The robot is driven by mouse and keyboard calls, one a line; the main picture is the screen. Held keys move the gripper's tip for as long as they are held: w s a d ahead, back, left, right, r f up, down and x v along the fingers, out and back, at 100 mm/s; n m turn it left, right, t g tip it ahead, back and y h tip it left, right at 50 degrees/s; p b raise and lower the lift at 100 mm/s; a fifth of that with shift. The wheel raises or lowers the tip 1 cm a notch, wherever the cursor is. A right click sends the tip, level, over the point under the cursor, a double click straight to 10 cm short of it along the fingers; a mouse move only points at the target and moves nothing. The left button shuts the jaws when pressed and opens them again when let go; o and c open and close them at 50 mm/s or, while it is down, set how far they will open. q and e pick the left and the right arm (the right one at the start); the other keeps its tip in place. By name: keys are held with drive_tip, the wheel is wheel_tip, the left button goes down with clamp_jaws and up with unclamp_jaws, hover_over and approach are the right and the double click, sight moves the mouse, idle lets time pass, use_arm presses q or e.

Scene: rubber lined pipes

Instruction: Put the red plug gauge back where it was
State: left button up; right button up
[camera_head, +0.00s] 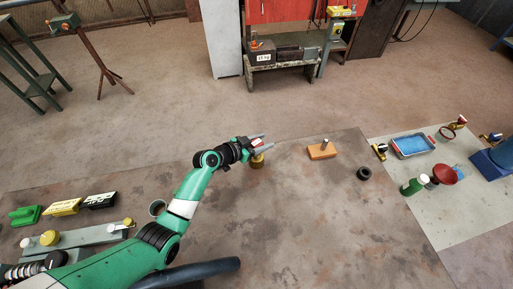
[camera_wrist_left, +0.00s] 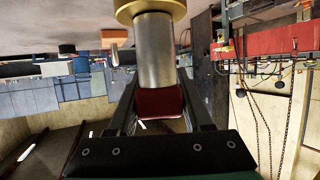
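My left gripper (camera_head: 262,144) reaches in over the middle of the table. Its fingers close on both sides of the red part of the plug gauge (camera_head: 257,145). In the left wrist view the red part (camera_wrist_left: 158,103) sits between the fingers, with a steel cylinder (camera_wrist_left: 154,55) running from it to a brass collar (camera_wrist_left: 150,9). In the head view the brass piece (camera_head: 257,161) shows just below the gripper. I cannot tell whether it touches the table. An orange block (camera_head: 318,153) with an upright steel pin stands to the right. My right gripper is not in view.
A black ring (camera_head: 364,173) lies right of the orange block. A pale mat at right holds a blue tray (camera_head: 412,145), a green bottle (camera_head: 412,186) and a red funnel-like dish (camera_head: 446,174). The table's front middle is clear.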

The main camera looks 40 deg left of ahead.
use_arm(q)
clamp_jaws()
drive_tip(key=shift+r, duration=0.1)
